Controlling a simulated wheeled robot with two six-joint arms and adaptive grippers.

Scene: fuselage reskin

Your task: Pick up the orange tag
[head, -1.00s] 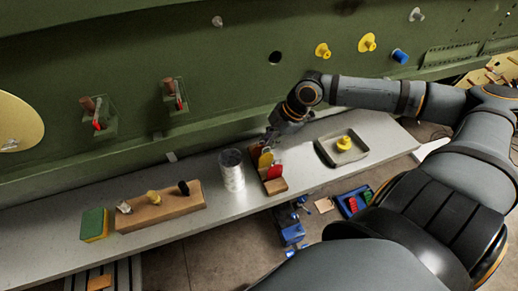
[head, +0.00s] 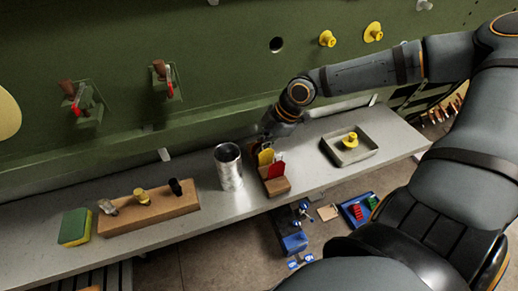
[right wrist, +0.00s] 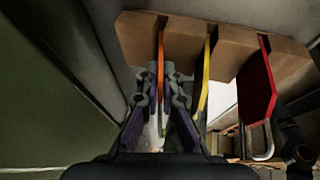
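The orange tag (right wrist: 160,72) stands on edge in a slot of a wooden block (right wrist: 136,38), as seen in the right wrist view. My right gripper (right wrist: 161,88) has its two fingers close on either side of it, seemingly shut on it. The tag is still in the block. In the head view the right gripper (head: 268,134) is at the back end of the block (head: 277,186), and the orange tag is hard to make out there. My left gripper is not in view.
A yellow tag (head: 265,156) and a red tag (head: 276,170) share the block. A metal can (head: 228,168) stands close on its left. A grey tray (head: 367,155) with a yellow knob lies to the right. The green fuselage wall (head: 230,80) rises behind the bench.

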